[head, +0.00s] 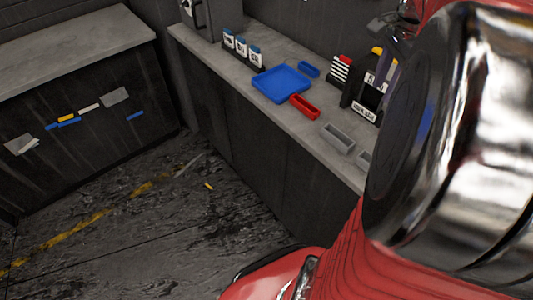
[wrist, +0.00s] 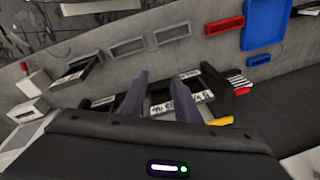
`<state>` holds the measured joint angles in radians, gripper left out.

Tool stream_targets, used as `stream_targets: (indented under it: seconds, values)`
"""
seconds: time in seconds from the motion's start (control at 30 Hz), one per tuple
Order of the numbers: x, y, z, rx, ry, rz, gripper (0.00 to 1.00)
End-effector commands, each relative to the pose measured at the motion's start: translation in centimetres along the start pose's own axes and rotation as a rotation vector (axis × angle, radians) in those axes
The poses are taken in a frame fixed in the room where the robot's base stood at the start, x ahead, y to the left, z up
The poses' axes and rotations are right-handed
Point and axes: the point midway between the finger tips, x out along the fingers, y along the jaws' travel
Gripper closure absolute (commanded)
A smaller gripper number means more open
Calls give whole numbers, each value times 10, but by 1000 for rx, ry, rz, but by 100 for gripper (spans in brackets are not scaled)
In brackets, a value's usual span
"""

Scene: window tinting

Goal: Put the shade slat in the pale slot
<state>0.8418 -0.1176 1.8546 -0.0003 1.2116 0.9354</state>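My gripper (wrist: 160,84) shows two purple fingers standing apart in the wrist view, with nothing seen between them. They reach over a dark rack (wrist: 98,103) with white lettered labels. In the head view the labelled rack (head: 347,98) stands on the counter beside my arm, which hides part of it. A dark holder with several white, red-topped pieces (head: 341,69) stands at its left; it also shows in the wrist view (wrist: 238,81). I cannot tell which piece is the shade slat. The label lettering is too small to single out the pale slot.
A blue tray (head: 281,84), small blue tray (head: 309,69), red tray (head: 304,106) and grey tray (head: 338,138) lie on the counter (head: 215,60). A small yellow piece (head: 209,185) lies on the floor.

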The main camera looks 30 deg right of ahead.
Motion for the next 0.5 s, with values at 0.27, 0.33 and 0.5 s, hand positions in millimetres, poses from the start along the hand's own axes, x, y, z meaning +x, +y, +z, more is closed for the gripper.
stream_targets:
  seconds: [0.27, 0.33, 0.5]
  values:
    - [-8, -6, 103, -447, 16, -91, 71]
    - [-10, -4, 126, -557, 21, -115, 71]
    - [-10, 8, 181, -824, 37, -175, 71]
